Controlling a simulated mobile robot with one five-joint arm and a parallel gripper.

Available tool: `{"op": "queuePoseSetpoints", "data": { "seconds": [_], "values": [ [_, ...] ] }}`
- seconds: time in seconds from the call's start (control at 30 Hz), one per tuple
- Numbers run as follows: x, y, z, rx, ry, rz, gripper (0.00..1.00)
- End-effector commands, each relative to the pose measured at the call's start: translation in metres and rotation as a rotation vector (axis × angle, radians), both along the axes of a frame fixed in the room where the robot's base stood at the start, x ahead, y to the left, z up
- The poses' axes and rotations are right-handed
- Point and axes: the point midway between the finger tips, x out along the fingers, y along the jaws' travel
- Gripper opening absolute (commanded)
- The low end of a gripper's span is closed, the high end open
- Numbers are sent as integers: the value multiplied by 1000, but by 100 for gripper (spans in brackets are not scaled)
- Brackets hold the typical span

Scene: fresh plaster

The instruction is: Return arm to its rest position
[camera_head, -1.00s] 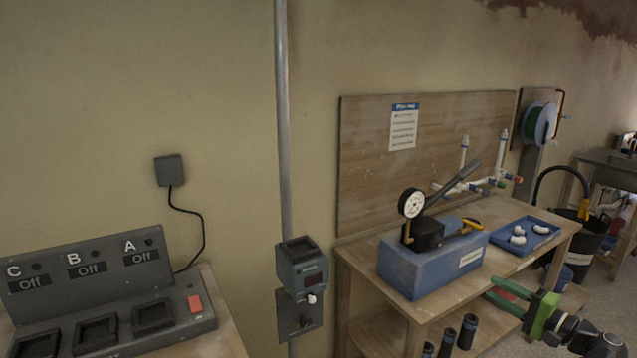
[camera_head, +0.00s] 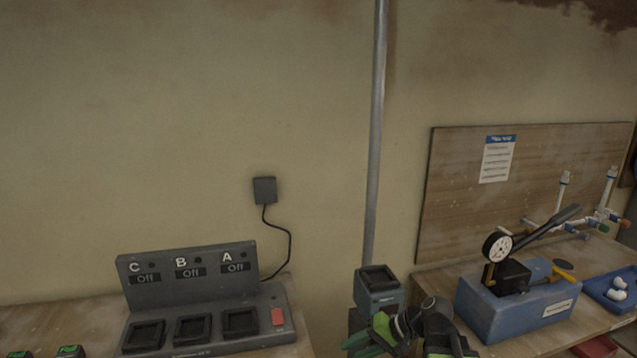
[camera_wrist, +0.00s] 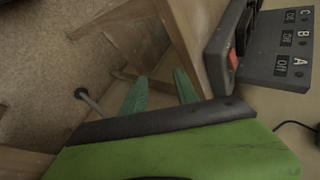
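The floor and the wooden bench legs lie beyond the fingertips.
A charger-like console (camera_head: 190,275) marked C, B, A, each "Off", with empty bays, sits on the left bench. It also shows in the wrist view (camera_wrist: 275,50). A blue pump box (camera_head: 520,305) with gauge and blue tray (camera_head: 600,290) stand on the right bench.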

Motion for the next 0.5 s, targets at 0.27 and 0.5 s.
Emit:
{"op": "queuePoseSetpoints", "data": {
  "seconds": [0.27,0.5],
  "values": [
    [-47,-6,-51,-569,87,195,36],
    [-54,-61,-59,-808,131,183,36]
  ]
}}
